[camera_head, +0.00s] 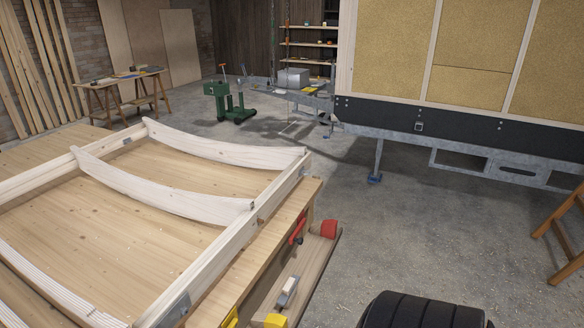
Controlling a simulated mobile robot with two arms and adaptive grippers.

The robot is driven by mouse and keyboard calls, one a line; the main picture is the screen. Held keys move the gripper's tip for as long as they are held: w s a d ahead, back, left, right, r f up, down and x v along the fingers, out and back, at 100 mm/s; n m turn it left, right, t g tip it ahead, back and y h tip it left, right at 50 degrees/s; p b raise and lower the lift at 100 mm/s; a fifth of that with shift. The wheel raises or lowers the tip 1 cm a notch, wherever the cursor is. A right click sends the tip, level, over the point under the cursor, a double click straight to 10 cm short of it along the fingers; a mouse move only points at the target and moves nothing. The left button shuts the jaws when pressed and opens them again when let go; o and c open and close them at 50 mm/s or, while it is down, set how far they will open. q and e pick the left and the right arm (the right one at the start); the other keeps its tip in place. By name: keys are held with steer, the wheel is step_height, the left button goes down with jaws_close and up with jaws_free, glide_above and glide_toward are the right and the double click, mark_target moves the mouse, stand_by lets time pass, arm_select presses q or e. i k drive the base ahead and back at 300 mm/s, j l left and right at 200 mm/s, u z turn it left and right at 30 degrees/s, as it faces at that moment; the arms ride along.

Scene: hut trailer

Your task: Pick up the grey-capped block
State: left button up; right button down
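A small pale and grey item (288,291) lies on the narrow wooden ledge at the right side of the workbench, near the bottom middle of the head view. It may be the grey-capped block, but it is too small to be sure. Neither of my grippers is in view.
Yellow (275,321) and red (329,229) items are on or beside the ledge. A trailer (440,140) stands at right. The concrete floor (400,235) between is mostly clear.

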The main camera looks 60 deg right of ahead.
mark_target(290, 290)
steer(key=z, duration=1.8)
steer(key=i+l+u, duration=0.15)
steer(key=l, duration=0.15)
steer(key=i+l+u, duration=0.1)
steer(key=l, duration=0.2)
steer(key=i+l+u, duration=0.15)
steer(key=l, duration=0.2)
